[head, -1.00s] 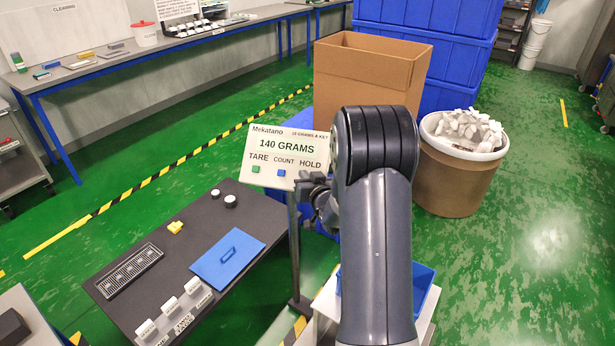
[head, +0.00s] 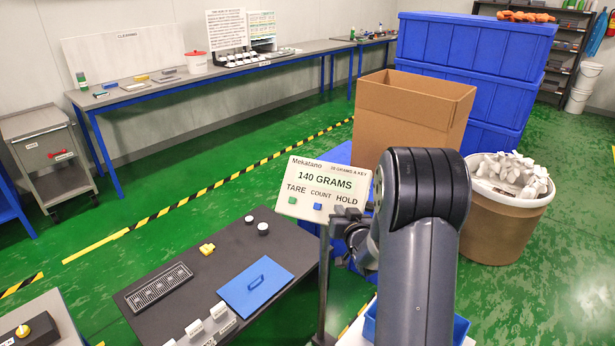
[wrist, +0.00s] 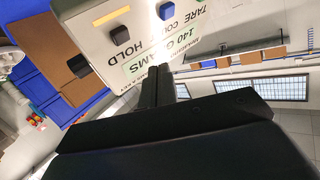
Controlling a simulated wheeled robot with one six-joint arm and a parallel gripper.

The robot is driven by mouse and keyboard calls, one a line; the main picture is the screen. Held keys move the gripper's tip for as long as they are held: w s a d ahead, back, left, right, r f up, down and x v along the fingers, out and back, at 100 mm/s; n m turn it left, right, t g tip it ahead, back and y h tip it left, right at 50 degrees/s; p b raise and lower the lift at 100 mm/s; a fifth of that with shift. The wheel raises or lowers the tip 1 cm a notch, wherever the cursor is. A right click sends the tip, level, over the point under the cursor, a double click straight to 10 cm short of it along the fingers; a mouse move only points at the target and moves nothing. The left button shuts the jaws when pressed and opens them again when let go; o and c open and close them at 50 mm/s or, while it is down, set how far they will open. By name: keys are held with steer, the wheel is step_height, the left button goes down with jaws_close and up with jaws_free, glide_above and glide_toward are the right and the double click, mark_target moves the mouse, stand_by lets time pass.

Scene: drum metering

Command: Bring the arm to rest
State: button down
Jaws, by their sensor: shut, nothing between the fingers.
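My gripper shows in the wrist view (wrist: 160,88) with its dark fingers together and nothing between them. In the head view the display sign (head: 325,187) reads 140 GRAMS, above a green TARE button (head: 292,200) and a blue COUNT button (head: 317,206).
Behind my arm are an open cardboard box (head: 410,115), stacked blue crates (head: 470,45) and a brown drum of white pieces (head: 500,225). Green floor is clear at right.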

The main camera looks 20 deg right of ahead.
steer(key=w+p, duration=0.1)
steer(key=p, duration=0.2)
steer(key=shift+d+f, duration=0.35)
steer(key=shift+p, duration=0.75)
steer(key=shift+s+a+r, duration=0.6)
steer(key=shift+s+r, duration=0.25)
steer(key=shift+r, duration=0.05)
steer(key=shift+s+a+r, duration=0.6)
steer(key=shift+s+r, duration=0.2)
steer(key=shift+r, duration=0.1)
steer(key=w+d+f+b, duration=0.2)
steer(key=w+f+b, duration=0.1)
steer(key=f, duration=0.1)
steer(key=shift+w+d+f, duration=0.15)
steer(key=shift+d+f, duration=0.1)
